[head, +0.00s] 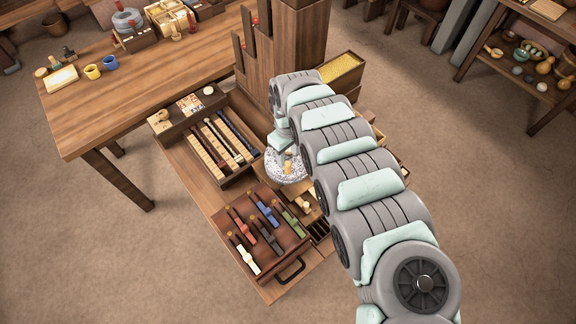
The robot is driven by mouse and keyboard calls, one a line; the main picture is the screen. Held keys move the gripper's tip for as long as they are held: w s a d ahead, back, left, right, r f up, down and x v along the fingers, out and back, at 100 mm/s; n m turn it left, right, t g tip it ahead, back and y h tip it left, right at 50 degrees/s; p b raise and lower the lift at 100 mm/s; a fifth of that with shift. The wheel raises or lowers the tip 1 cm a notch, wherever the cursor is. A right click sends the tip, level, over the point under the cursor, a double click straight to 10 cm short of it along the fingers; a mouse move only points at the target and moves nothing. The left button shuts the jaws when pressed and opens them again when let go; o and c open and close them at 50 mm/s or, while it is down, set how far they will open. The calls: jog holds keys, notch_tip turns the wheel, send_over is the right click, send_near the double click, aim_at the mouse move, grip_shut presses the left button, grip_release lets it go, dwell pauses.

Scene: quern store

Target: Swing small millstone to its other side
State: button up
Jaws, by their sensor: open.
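The small millstone (276,172) is a round, speckled grey-white disc. It sits on the low wooden platform near the middle of the head view. A small tan wooden piece (288,166) shows on top of it; it looks like a handle. My gripper (282,149) is at the end of my arm, directly above or at the back edge of the millstone. The fingers are small and mostly hidden by my arm, and I cannot tell whether they touch the tan piece. My gripper is open. The millstone's right part is close to my arm and partly covered.
A tray of coloured-handled tools (268,262) lies in front, and a box of long rods (222,143) to the left. A tall wooden block (296,50) and a yellow-filled bin (340,70) stand behind. A wooden table (150,90) fills the upper left.

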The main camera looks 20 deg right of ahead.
aim_at(288, 163)
notch_tip(288, 163, down, 7)
jog(key=shift+f+b, duration=0.2)
jog(key=shift+b, duration=0.45)
grip_shut()
dwell(1.1)
